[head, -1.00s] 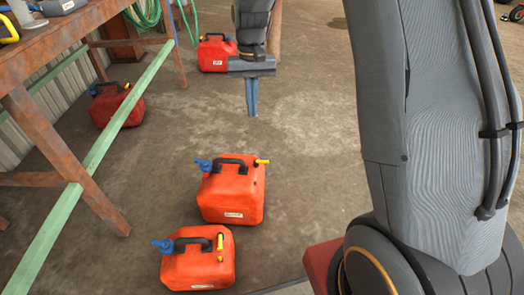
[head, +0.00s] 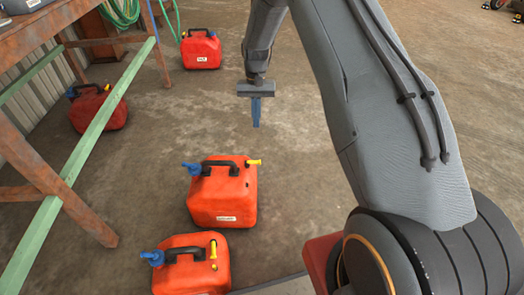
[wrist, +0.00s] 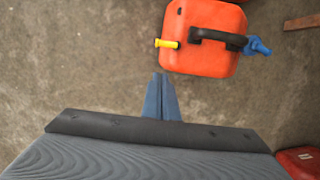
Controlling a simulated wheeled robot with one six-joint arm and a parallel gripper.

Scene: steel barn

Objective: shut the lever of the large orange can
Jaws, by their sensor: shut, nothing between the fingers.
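The large orange can (head: 225,203) stands on the floor in the middle of the head view, with a black handle (head: 221,163) and blue spout (head: 192,169). Its yellow lever (head: 254,162) sticks out sideways past the top right edge. In the wrist view the can (wrist: 205,62) is at the top, with the lever (wrist: 167,44) pointing left and the spout (wrist: 257,47) at right. My gripper (head: 256,123) is shut and empty, pointing down beyond the can in the head view. In the wrist view its fingertips (wrist: 160,77) are close to the can's near edge in the picture, below the lever.
Another orange can (head: 188,275) stands in front, its yellow lever (head: 213,248) roughly upright. Two more cans stand behind, one at the back (head: 201,51) and one by the wooden bench (head: 97,110) at left. The floor right of the large can is clear.

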